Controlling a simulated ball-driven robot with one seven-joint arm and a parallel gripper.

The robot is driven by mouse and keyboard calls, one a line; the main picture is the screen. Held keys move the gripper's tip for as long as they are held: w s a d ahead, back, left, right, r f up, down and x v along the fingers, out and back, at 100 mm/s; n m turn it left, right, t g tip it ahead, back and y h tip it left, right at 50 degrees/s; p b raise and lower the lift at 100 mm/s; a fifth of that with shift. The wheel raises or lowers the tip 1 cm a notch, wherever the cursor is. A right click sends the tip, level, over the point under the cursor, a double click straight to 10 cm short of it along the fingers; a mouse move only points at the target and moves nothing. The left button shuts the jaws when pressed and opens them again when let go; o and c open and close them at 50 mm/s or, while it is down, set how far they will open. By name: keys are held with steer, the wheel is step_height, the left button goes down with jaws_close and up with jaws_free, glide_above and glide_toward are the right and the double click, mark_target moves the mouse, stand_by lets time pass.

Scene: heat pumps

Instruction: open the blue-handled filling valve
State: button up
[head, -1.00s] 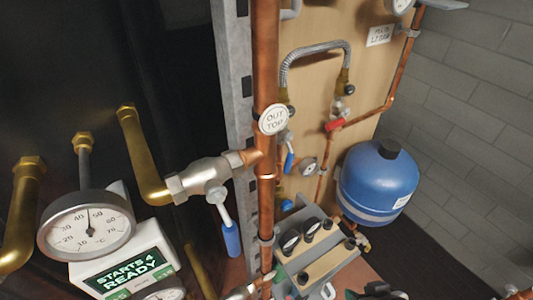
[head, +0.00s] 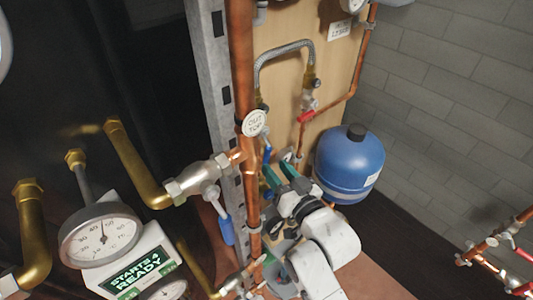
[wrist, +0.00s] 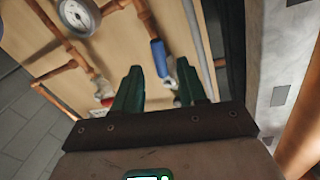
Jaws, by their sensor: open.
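The filling valve's blue handle (head: 267,155) hangs on the wooden board below the left end of the braided hose (head: 285,52), just behind the tall copper pipe. In the wrist view the blue handle (wrist: 158,58) shows beyond and between my fingertips, apart from them as far as I can tell. My gripper (head: 279,172), with green fingers, is open and empty, just below and right of the handle in the head view. In the wrist view my gripper (wrist: 158,80) has its two fingers spread. The valve body is partly hidden behind pipe and fingers.
A larger valve with another blue handle (head: 226,230) sits left of the copper pipe (head: 243,80). A blue tank (head: 349,165) stands to the right. A round gauge (wrist: 76,16) shows in the wrist view.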

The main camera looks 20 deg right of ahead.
mark_target(267, 156)
steer(key=w, duration=0.6)
steer(key=shift+a+p, duration=0.3)
jaws_close()
